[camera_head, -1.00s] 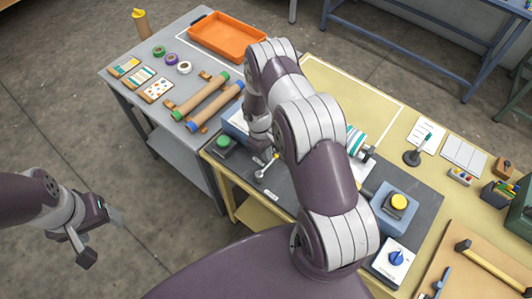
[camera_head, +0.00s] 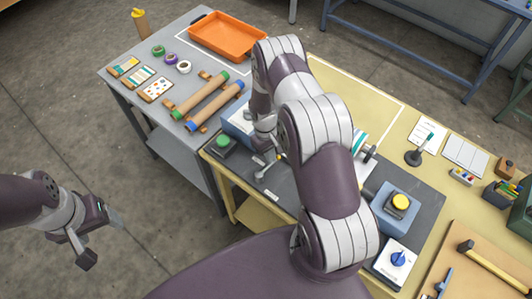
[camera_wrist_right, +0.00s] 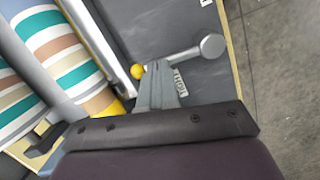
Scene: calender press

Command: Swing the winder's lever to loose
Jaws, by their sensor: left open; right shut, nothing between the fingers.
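The winder's lever (camera_head: 265,169) is a grey bar with a yellow knob, on the dark plate of the yellow table. In the right wrist view the lever (camera_wrist_right: 178,57) runs from a round grey hub at right to the yellow knob (camera_wrist_right: 137,71) at left. My right gripper (camera_wrist_right: 158,66) is shut and empty, its fingertips beside the bar near the knob; whether they touch is unclear. In the head view my right arm partly hides this area. My left gripper (camera_head: 101,237) is open and empty, over the floor at left.
A striped roll (camera_wrist_right: 62,62) lies close beside my right gripper. A green button box (camera_head: 224,146) stands left of the lever, a yellow button box (camera_head: 397,206) to the right. A grey table (camera_head: 190,58) with rolls and an orange tray (camera_head: 228,37) adjoins.

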